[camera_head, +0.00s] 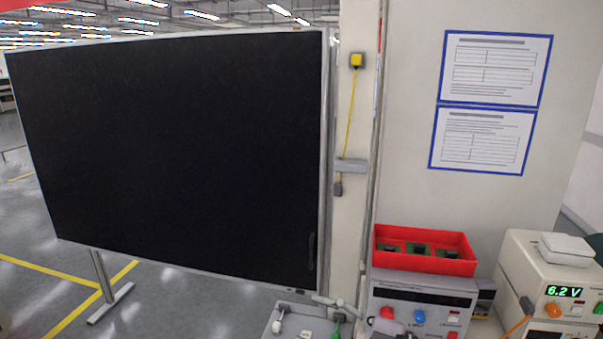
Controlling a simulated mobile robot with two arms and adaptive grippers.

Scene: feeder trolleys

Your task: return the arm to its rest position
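Neither of my grippers can be made out in the head view, and no arm of mine shows clearly. Whether they are open or shut, and whether they hold anything, is hidden from this view. A small grey jointed part (335,302) shows at the bottom middle, but I cannot tell what it belongs to.
A large black panel (170,155) on a metal foot fills the left. At the lower right stand a red bin (424,267) with several dark parts, a control box (421,292) with coloured knobs, and a meter reading 6.2 V (563,291). Framed sheets (482,140) hang above.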

